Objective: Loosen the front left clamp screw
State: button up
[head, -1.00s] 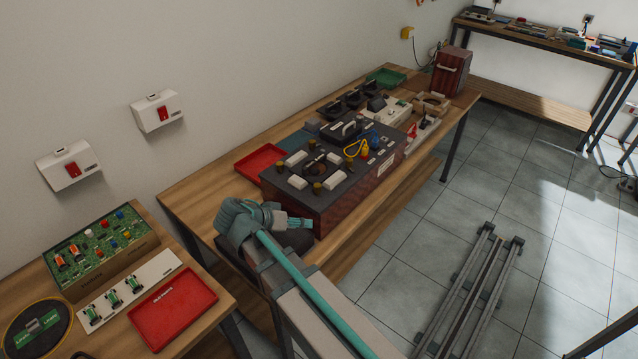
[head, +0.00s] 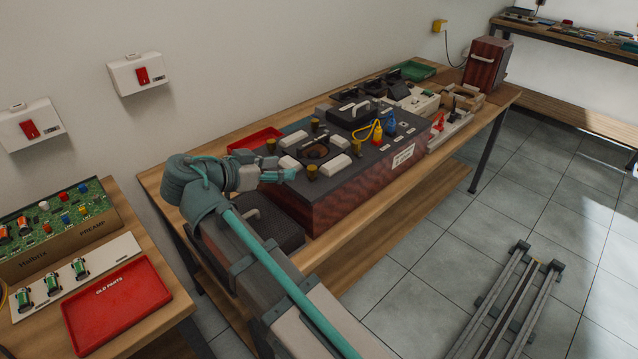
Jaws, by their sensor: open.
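A dark-topped box with reddish wooden sides (head: 335,205) stands on the middle bench. Several brass-coloured clamp screws stand around a round opening (head: 316,151) in its top. One screw (head: 312,172) is at the near edge, another (head: 271,145) is at the left, and another (head: 356,146) is to the right. White blocks (head: 339,162) sit between them. My gripper (head: 291,175) is open, its teal fingertips pointing right at the near-edge screw. It appears just left of that screw; I cannot tell whether they touch. My arm hides part of the box's left end.
A yellow cable loop (head: 366,133) and a blue part (head: 389,125) are on the box's right half. A black lidded case (head: 352,112) sits behind. A red tray (head: 255,140) lies behind the box. A dark case (head: 262,222) is beneath my gripper.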

aim_at(311, 168)
jog(key=x, duration=1.1)
jog(key=shift+d+f, duration=0.2)
jog(key=shift+f, duration=0.35)
grip_shut()
